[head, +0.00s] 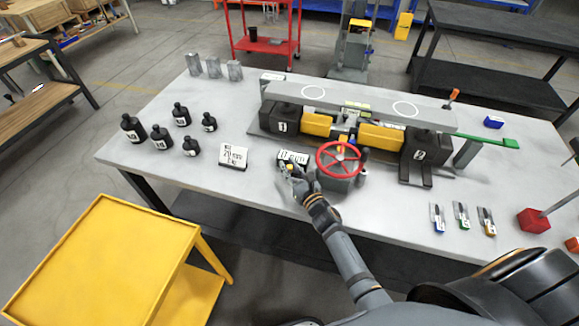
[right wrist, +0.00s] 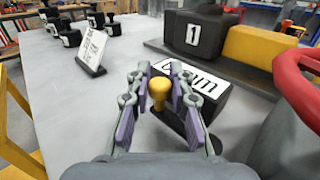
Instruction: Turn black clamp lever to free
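A yellow knob (right wrist: 160,90) on a dark lever stands in front of a black block with a "0 mm" label (right wrist: 190,78). The lever's dark arm is mostly hidden, and I cannot tell for sure that it is the black clamp lever. My right gripper (right wrist: 160,82) has its fingers on either side of the knob, with small gaps showing. In the head view my right gripper (head: 291,171) is at the front of the labelled block (head: 293,158), left of the red handwheel (head: 340,158). My left gripper is not in view.
The long jack assembly (head: 350,105) with yellow and black blocks lies behind. Black weights (head: 133,130) and a "20 mm" sign (head: 233,156) stand to the left. Small coloured tools (head: 462,216) lie at the right. The table's front left (head: 200,178) is clear.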

